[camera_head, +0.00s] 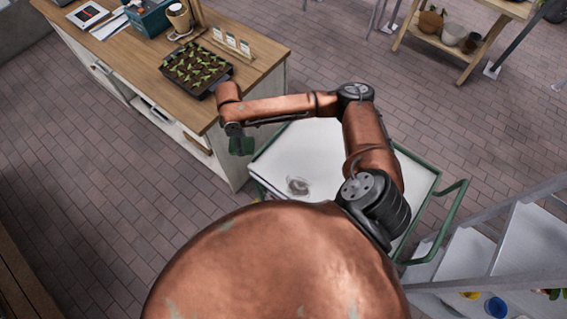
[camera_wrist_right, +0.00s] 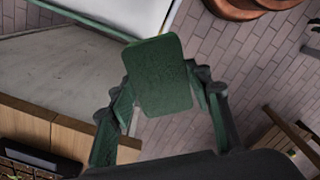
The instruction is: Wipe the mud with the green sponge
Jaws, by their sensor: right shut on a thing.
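The green sponge (camera_wrist_right: 160,78) is between the two fingers of my right gripper (camera_wrist_right: 162,95) in the right wrist view. My right gripper is shut on it. In the head view the sponge (camera_head: 241,145) hangs at the end of the right arm, left of the white-topped cart (camera_head: 325,145) and beside the wooden counter's end. The mud (camera_head: 298,186) is a brownish-grey smear on the cart's white top, near its front left part. The sponge is apart from the mud. My left gripper is not in view.
The wooden counter (camera_head: 262,50) stands at the upper left with a black seedling tray (camera_head: 196,70) near its corner. The cart has a green handle (camera_head: 447,215) on the right. White metal steps (camera_head: 535,240) stand at the lower right.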

